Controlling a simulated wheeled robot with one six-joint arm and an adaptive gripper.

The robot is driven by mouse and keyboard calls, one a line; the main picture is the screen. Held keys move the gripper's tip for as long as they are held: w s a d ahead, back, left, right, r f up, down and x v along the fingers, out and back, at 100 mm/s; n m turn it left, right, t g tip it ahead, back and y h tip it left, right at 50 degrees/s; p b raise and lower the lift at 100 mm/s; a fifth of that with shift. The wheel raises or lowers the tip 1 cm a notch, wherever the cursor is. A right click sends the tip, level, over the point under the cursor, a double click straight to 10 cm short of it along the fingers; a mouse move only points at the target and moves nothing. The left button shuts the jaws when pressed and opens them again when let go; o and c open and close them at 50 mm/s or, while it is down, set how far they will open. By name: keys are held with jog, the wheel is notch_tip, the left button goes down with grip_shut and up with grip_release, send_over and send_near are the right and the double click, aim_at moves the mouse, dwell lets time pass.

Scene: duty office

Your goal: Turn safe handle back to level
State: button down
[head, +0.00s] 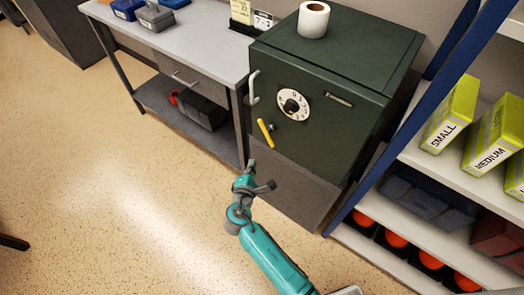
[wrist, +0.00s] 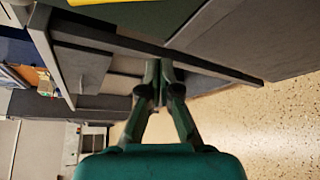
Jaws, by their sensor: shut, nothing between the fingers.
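The dark green safe (head: 330,75) stands on a grey base, with a round white dial (head: 294,104) on its front. Its yellow handle (head: 265,132) is below and left of the dial. The handle is steeply tilted, its upper end leaning left and its lower end right. My gripper (head: 251,164) is below and slightly left of the handle, apart from it. In the wrist view my gripper (wrist: 158,68) has its fingers together with nothing between them. A yellow strip at the top edge of that view looks like the handle (wrist: 100,2), mostly cut off.
A grey bench (head: 190,40) with a lower shelf stands left of the safe. A shelf rack with a blue post (head: 405,110) and yellow-green boxes (head: 492,138) stands close on the right. A paper roll (head: 313,20) is on the safe.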

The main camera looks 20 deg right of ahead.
aim_at(272, 146)
jog(key=w+d, duration=0.6)
jog(key=d, duration=0.1)
jog(key=shift+f, duration=0.3)
dwell(0.4)
jog(key=shift+s+d+r+n+g, duration=0.1)
jog(key=shift+s+d+n+g, duration=0.1)
jog(key=shift+n+g, duration=0.2)
dwell(0.6)
jog(key=n+g, duration=0.1)
jog(key=s+d+r+n+g+h, duration=0.1)
jog(key=shift+r+n, duration=0.15)
jog(key=shift+n, duration=0.15)
jog(key=r+n+g, duration=0.1)
jog(key=s+r+n+g+h, duration=0.1)
jog(key=n+g, duration=0.1)
jog(key=shift+s+d+r+h, duration=0.2)
jog(key=shift+d+h, duration=0.1)
jog(key=shift+d, duration=0.1)
jog(key=shift+r, duration=0.15)
dwell(0.3)
dwell(0.4)
